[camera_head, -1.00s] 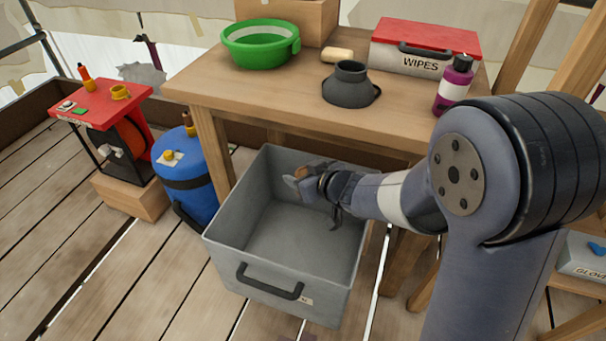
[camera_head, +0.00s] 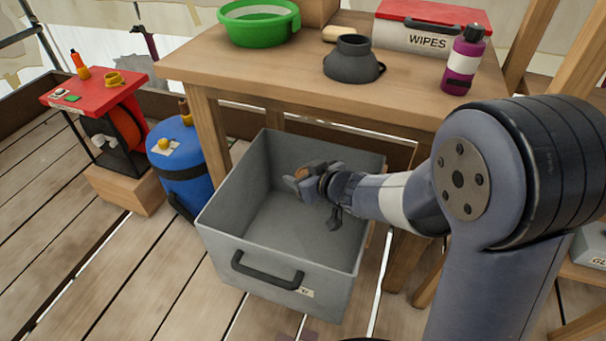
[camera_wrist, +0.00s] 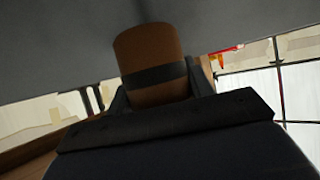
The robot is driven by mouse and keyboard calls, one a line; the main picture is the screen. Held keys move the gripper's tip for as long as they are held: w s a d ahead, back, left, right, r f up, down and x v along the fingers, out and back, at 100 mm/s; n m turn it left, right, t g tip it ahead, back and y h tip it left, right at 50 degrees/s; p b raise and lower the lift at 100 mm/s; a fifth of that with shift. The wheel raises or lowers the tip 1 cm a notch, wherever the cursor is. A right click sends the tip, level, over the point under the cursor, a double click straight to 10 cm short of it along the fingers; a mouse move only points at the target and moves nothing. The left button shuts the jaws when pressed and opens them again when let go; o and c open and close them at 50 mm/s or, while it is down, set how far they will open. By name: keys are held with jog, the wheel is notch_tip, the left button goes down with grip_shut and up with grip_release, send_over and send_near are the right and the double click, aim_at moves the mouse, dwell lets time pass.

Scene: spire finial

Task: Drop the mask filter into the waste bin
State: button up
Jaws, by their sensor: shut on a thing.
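The waste bin (camera_head: 285,285) is a grey open-topped box with a black front handle, standing on the plank floor in front of the wooden table. My gripper (camera_head: 305,184) reaches in from the right and is over the bin's opening, towards its back right part. It is shut on the mask filter (camera_wrist: 148,52), a brown cylinder with a dark band, which shows between the fingers in the wrist view. In the head view only a small brown part of the filter shows, and the fingers hide the rest. The visible bin floor looks empty.
The table (camera_head: 290,85) behind the bin holds a green basin (camera_head: 258,28), a dark grey mask-like piece (camera_head: 352,62), a purple bottle (camera_head: 464,62) and a wipes box (camera_head: 425,38). A blue tank (camera_head: 183,165) and a red-topped stand (camera_head: 100,90) are left of the bin.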

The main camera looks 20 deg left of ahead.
jog(key=o, duration=1)
jog(key=shift+o, duration=0.2)
jog(key=shift+d+r, duration=0.1)
jog(key=p+v, duration=0.4)
jog(key=v, duration=0.6)
jog(key=shift+s+d+p, duration=0.2)
jog(key=shift+s+p, duration=0.05)
jog(key=shift+p, duration=0.1)
